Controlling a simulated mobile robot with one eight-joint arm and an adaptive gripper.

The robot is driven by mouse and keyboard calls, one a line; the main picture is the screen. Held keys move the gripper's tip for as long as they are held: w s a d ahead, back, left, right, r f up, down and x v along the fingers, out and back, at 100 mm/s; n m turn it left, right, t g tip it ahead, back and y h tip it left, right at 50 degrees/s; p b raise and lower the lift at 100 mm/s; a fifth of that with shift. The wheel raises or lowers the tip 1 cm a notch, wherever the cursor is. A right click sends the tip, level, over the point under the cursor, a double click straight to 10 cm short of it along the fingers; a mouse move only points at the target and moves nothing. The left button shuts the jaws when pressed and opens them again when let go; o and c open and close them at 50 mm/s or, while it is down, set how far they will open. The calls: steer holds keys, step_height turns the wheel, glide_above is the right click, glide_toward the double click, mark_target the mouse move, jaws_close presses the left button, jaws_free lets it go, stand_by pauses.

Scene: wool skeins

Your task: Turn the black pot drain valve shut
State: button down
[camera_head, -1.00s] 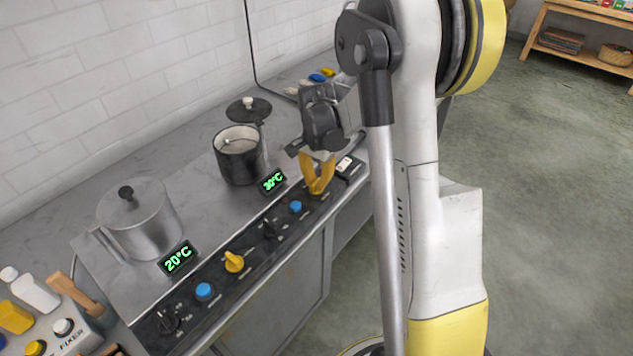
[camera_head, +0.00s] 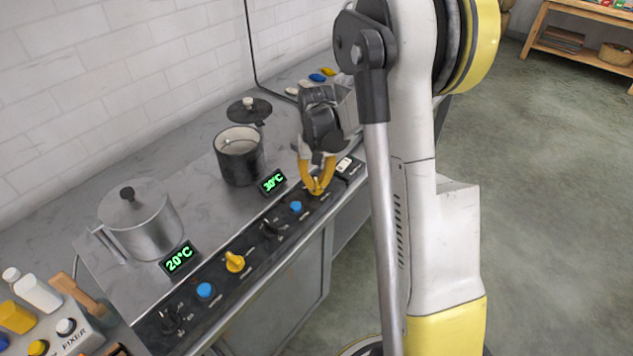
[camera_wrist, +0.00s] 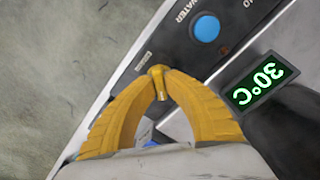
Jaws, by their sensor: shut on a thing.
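The black pot (camera_head: 238,160) stands on the steel counter, its lid off beside it. Its drain valve is a small yellow handle (camera_wrist: 160,84) on the dark control panel, right of a blue button (camera_head: 296,207) in the head view. My gripper (camera_head: 317,188) reaches down to the panel and is shut on this handle. In the wrist view, the yellow fingertips (camera_wrist: 158,72) meet around the handle. The fingers hide much of it, so I cannot tell its exact angle against the panel marks.
A green 30°C display (camera_head: 272,183) is close left of my gripper. A white switch (camera_head: 344,164) is just to its right. Farther left are a black knob (camera_head: 271,229), another yellow valve (camera_head: 234,261) and a lidded steel pot (camera_head: 143,222).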

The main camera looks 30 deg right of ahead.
mark_target(316, 182)
steer(key=n, duration=0.4)
steer(key=shift+n, duration=1.8)
steer(key=c, duration=1.5)
jaws_free()
steer(key=shift+o, duration=0.2)
step_height(316, 182, up, 12)
